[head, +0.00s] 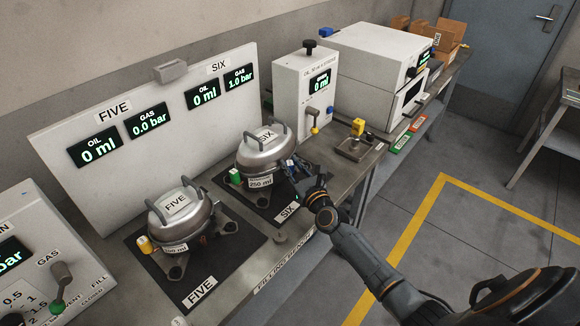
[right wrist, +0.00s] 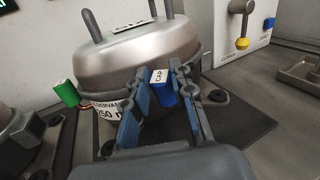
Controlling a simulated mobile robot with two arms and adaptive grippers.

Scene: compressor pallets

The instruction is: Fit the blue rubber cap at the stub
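The blue rubber cap (right wrist: 161,92), with a white label on top, sits between the blue-padded fingertips of my right gripper (right wrist: 160,80) in the right wrist view. The fingers close in on it from both sides. The cap is at the side of compressor SIX (head: 266,150), just below its silver dome (right wrist: 135,50). The stub itself is hidden, so I cannot tell how far the cap is on it. In the head view my right gripper (head: 297,168) reaches to the right side of that compressor; the cap is hard to make out there. My left gripper is not in view.
A green cap (right wrist: 63,93) is on compressor SIX's left side. Compressor FIVE (head: 180,215) stands to the left on its black mat. A white oil unit (head: 300,90) with a yellow-handled tap stands behind. A small fixture (head: 355,148) sits to the right on the bench.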

